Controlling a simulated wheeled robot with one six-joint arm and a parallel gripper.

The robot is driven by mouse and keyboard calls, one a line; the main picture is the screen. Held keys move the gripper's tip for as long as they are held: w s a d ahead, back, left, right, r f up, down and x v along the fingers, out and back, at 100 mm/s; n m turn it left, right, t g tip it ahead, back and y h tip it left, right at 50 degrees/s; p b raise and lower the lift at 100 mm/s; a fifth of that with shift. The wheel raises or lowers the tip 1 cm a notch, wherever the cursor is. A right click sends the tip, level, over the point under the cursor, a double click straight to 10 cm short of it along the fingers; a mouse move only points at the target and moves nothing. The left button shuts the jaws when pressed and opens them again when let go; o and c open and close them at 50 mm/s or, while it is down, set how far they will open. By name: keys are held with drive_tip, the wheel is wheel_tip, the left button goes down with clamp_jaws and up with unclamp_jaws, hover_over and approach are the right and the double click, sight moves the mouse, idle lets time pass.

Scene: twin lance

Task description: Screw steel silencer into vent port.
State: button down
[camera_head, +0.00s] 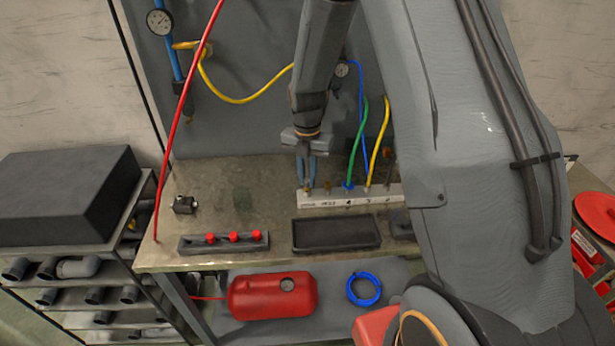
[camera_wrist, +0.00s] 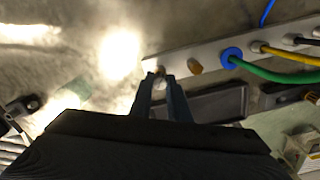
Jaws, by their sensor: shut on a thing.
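A pale manifold block (camera_head: 342,199) lies on the bench with a row of ports along its top. My gripper (camera_head: 307,186) points down over the block's left end, with its blue-grey fingers shut on a small silencer. In the wrist view the fingertips (camera_wrist: 162,76) close around the small, light metal silencer (camera_wrist: 159,70) at the end of the manifold (camera_wrist: 208,53). The fingers hide most of the silencer and the port below it. I cannot tell whether its thread is in the port. A bronze fitting (camera_wrist: 195,67) stands beside the fingers.
Green (camera_head: 357,146) and yellow (camera_head: 380,142) hoses rise from the manifold right of my gripper. A black tray (camera_head: 335,249) and a holder (camera_head: 192,245) with red-capped parts lie in front. A small dark fitting (camera_head: 185,204) sits left on otherwise clear bench.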

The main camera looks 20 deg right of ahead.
drive_tip(key=m, duration=1.8)
drive_tip(key=shift+m, duration=0.3)
drive_tip(key=m, duration=0.6)
drive_tip(key=c, duration=1.8)
unclamp_jaws()
drive_tip(key=shift+s, duration=0.1)
